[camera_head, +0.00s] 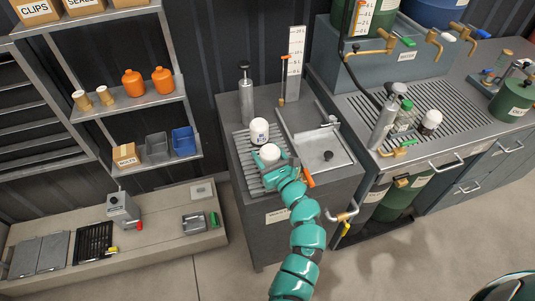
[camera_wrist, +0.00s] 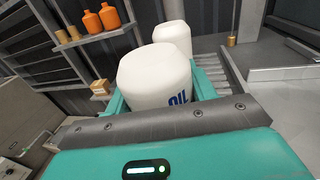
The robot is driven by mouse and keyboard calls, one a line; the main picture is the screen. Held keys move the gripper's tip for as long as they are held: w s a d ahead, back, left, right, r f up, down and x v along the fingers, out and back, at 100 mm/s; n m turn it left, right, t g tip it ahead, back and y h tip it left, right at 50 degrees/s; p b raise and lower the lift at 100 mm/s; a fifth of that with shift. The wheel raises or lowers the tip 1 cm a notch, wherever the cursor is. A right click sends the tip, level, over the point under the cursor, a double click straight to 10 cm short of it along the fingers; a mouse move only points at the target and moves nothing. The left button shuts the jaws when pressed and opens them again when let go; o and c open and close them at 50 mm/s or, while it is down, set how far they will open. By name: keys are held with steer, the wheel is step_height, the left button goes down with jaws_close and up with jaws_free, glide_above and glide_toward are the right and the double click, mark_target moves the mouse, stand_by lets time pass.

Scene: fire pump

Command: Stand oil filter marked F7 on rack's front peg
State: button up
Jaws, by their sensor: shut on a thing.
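My gripper (camera_head: 272,168) is shut on a white oil filter (camera_head: 269,153) over the front of the slatted rack area (camera_head: 243,147). In the wrist view the held filter (camera_wrist: 153,72) is upright or nearly so between the teal fingers, with part of a blue "OIL" print showing; its F7 mark is not visible. A second white filter (camera_head: 259,130) with dark markings stands just behind it; it also shows in the wrist view (camera_wrist: 174,36). The front peg is not visible. I cannot tell whether the held filter's base touches anything.
A grey cylinder with a plunger (camera_head: 246,100) and an upright scale (camera_head: 294,62) stand behind the filters. A metal tray (camera_head: 312,150) lies to the right. Another white bottle-like item (camera_head: 431,121) stands on the far right grating. Shelves (camera_head: 130,103) are at left.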

steer(key=shift+f, duration=0.25)
steer(key=o, duration=1.2)
steer(key=shift+r, duration=0.1)
steer(key=shift+o, duration=0.2)
steer(key=shift+r, duration=0.35)
steer(key=shift+s+d+f, duration=0.15)
steer(key=shift+s+f, duration=0.05)
steer(key=shift+s, duration=0.05)
steer(key=b+v, duration=0.2)
steer(key=v, duration=0.9)
steer(key=shift+s, duration=0.2)
steer(key=shift+d, duration=0.1)
